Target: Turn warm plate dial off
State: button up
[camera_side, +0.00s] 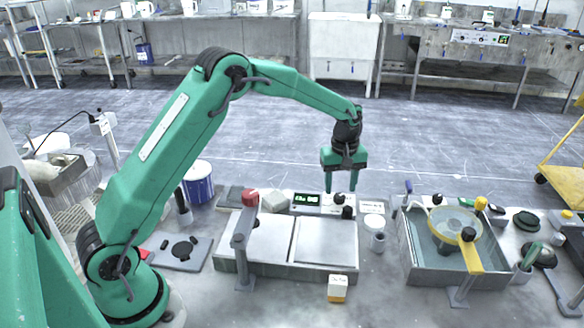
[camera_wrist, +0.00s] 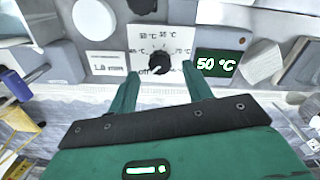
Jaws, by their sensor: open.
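The warm plate (camera_side: 327,240) is a low grey unit with two pale flat tops and a control panel along its back edge. Its black dial (camera_wrist: 159,62) sits on a white face with printed temperature marks and an "off" label at its lower left. The green display (camera_wrist: 217,64) to the right of the dial reads 50 °C; it also shows in the side view (camera_side: 306,201). My gripper (camera_wrist: 161,73) is open, its two green fingers on either side of the dial with gaps visible. In the side view, my gripper (camera_side: 341,188) points down over the panel. Whether the fingers touch anything is unclear.
A red-topped post (camera_side: 243,245) stands at the plate's front left. A grey basin (camera_side: 416,262) with a yellow arm (camera_side: 470,258) stands to the right. A small white-and-orange box (camera_side: 337,289) lies in front. A blue can (camera_side: 199,182) stands behind left.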

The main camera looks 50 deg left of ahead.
aim_at(340, 196)
jog(key=shift+r, duration=2.35)
jog(key=shift+s+r, duration=0.25)
jog(key=shift+r, duration=0.3)
jog(key=s+d+r+m+t, duration=0.1)
jog(key=s+r+m+t, duration=0.35)
jog(key=s+r, duration=0.95)
jog(key=s+f+m+t, duration=0.1)
jog(key=s+m, duration=0.6)
jog(key=s, duration=1.1)
jog(key=shift+d+f+m, duration=0.35)
jog(key=shift+f, duration=0.15)
